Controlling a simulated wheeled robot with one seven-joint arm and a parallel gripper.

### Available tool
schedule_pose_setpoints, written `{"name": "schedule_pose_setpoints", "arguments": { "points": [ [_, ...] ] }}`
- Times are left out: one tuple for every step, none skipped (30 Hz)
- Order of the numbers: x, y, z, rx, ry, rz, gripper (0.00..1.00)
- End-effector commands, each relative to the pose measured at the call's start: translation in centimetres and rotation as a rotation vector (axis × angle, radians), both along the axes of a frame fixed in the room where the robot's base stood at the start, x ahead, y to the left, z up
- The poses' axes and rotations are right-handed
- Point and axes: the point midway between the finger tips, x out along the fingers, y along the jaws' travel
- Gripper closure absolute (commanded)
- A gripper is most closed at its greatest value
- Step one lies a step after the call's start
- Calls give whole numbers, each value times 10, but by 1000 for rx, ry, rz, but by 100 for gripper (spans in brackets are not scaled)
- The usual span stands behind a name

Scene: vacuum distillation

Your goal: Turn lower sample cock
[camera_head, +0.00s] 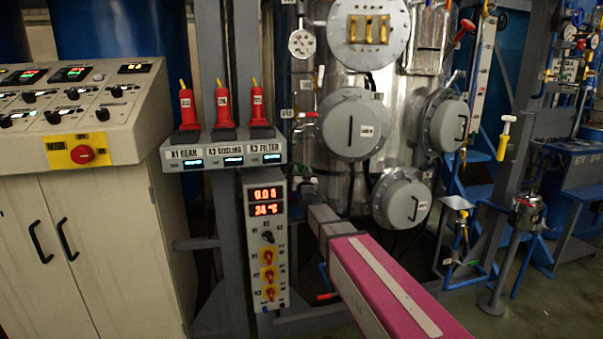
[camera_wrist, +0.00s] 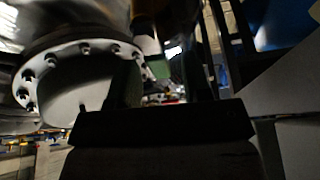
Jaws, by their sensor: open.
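My gripper shows in the wrist view (camera_wrist: 163,85) as two dark fingers standing apart, with a gap between them. Small light and reddish shapes show in the gap, too small and blurred to name. In the head view my arm reaches away from the lower right, and its far end (camera_head: 308,188) is in front of the steel vessel (camera_head: 322,85). I cannot make out the lower sample cock for certain. A small red-handled valve (camera_head: 307,115) is at the vessel's left side, above my arm's end. A red handle (camera_head: 326,296) shows low beside my arm. Contact cannot be told.
A grey flanged cover (camera_head: 402,200) is right of my arm; a flange (camera_wrist: 75,80) is close left in the wrist view. A control box (camera_head: 267,240) on a grey post stands left. Blue pipes and a small stand (camera_head: 528,215) are right, with open floor around.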

Motion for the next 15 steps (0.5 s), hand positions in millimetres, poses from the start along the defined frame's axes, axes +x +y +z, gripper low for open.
{"name": "schedule_pose_setpoints", "arguments": {
  "points": [
    [0, 0, 0, 0, 0, 0, 55],
    [0, 0, 0, 0, 0, 0, 55],
    [0, 0, 0, 0, 0, 0, 55],
    [0, 0, 0, 0, 0, 0, 55],
    [0, 0, 0, 0, 0, 0, 59],
    [-1, 0, 0, 0, 0, 0, 72],
    [-1, 0, 0, 0, 0, 0, 81],
    [-1, 0, 0, 0, 0, 0, 91],
    [-1, 0, 0, 0, 0, 0, 100],
    [-1, 0, 0, 0, 0, 0, 100],
    [-1, 0, 0, 0, 0, 0, 100],
    [-1, 0, 0, 0, 0, 0, 100],
    [-1, 0, 0, 1, 0, 0, 100],
    [-1, 0, 0, 2, 1, 0, 100],
    [-1, 0, 0, 4, 1, 0, 100]
  ]
}}
